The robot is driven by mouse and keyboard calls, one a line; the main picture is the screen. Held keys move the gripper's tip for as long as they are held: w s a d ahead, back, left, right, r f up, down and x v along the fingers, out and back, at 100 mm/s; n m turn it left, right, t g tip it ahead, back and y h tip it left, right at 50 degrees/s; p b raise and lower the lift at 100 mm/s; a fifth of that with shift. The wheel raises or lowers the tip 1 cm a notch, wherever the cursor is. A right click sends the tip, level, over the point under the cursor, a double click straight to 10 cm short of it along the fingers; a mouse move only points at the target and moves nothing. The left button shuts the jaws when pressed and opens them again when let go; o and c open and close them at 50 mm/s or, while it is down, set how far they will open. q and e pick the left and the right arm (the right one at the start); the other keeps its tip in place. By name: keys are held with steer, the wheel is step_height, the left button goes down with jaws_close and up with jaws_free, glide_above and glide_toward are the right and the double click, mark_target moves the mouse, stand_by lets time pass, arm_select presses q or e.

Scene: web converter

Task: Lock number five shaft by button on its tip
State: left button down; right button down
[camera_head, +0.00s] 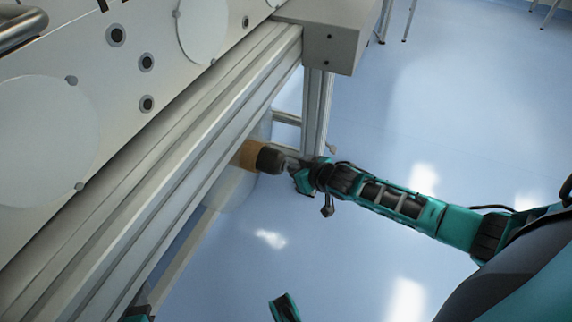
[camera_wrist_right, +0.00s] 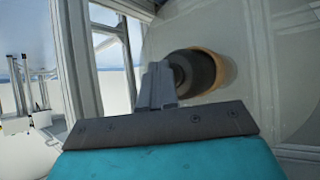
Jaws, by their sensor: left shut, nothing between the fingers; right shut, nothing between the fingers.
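A shaft with a dark rounded tip (camera_head: 270,159) and an orange-tan collar (camera_head: 249,154) sticks out below the machine's rail. It also shows in the right wrist view as a dark tip (camera_wrist_right: 196,72) in front of a tan collar (camera_wrist_right: 222,70). My right gripper (camera_head: 287,163) is shut and empty. Its fingers (camera_wrist_right: 158,84) are right at the dark tip; I cannot tell whether they touch it. The button is not clearly visible. No shaft number is readable.
A long metal rail (camera_head: 150,180) runs diagonally below a panel (camera_head: 140,60) with round covers. A metal post (camera_head: 317,110) stands close behind my right gripper. A large pale roll or disc (camera_wrist_right: 260,35) lies behind the shaft. The blue floor (camera_head: 430,110) to the right is open.

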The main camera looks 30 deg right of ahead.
stand_by(0.4)
steer(key=shift+s+d+p, duration=0.25)
steer(key=shift+s+p, duration=0.05)
steer(key=shift+p, duration=0.15)
steer(key=s+d+p, duration=0.2)
steer(key=s+d, duration=0.2)
steer(key=shift+s+p, duration=0.3)
steer(key=shift+p, duration=0.05)
steer(key=shift+s, duration=0.1)
stand_by(0.5)
